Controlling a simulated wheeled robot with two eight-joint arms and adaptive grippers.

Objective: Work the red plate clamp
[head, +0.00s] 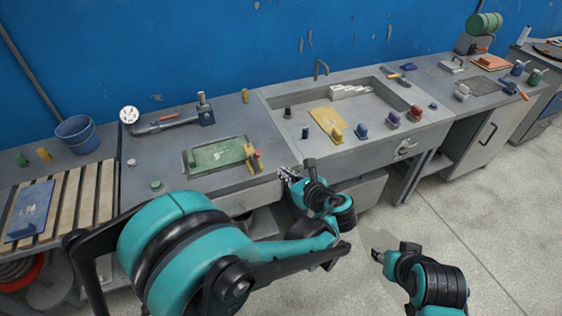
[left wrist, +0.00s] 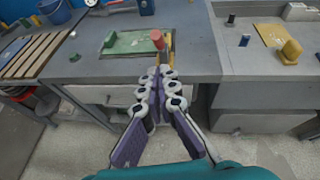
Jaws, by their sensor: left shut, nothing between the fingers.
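A small clamp with a yellow body and a red handle end (head: 257,161) stands at the right edge of a green plate (head: 217,155) on the grey bench. In the left wrist view the red end (left wrist: 158,39) shows just beyond my fingertips, with the green plate (left wrist: 135,42) to its left. My left gripper (head: 286,174) is shut and empty, in front of the bench edge and to the right of the clamp. In the left wrist view its fingers (left wrist: 163,72) meet at the tips. My right gripper (head: 377,253) hangs low over the floor, too small to read.
A sink unit (head: 376,151) to the right holds a yellow plate (head: 326,124) and several coloured knobs. A blue bucket (head: 78,134), a slatted wooden rack (head: 84,195) and a pipe fixture (head: 172,122) are on the left. The floor (head: 460,205) at right is clear.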

